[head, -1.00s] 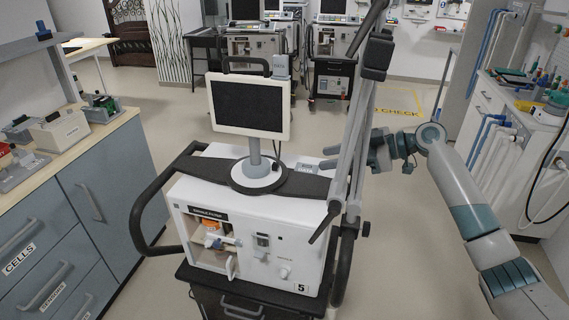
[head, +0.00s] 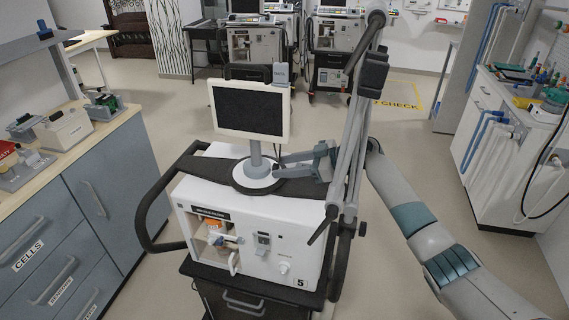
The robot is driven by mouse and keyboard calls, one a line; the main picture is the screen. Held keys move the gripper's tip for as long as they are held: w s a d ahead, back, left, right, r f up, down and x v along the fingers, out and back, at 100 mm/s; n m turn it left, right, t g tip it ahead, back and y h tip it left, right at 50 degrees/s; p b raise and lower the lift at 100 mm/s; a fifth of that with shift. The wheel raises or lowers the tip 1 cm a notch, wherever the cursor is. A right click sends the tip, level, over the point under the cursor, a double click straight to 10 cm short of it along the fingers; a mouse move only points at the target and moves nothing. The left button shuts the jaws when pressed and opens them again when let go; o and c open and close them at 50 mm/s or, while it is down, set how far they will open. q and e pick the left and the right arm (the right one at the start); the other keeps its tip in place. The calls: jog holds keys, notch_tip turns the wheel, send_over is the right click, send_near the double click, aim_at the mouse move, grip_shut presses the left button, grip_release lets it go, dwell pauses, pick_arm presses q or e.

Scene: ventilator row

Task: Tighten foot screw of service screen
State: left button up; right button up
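No foot screw can be made out at this size. My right gripper (head: 279,167) reaches in from the right, behind the ventilator's tall grey arm, with its fingertips at the right side of the screen's post, just above the foot. The fingers look apart, but I cannot tell whether they touch anything. My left gripper is not in view.
The ventilator's jointed grey support arm (head: 350,150) rises in front of my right arm. Blue drawer cabinets (head: 75,215) stand at the left, a white tube counter (head: 495,160) at the right. More ventilators (head: 333,50) stand behind, with open floor between.

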jog(key=shift+w+a+f, duration=0.1)
jog(key=shift+a+f, duration=0.05)
jog(key=shift+a, duration=0.05)
jog(key=shift+c, duration=0.6)
grip_shut()
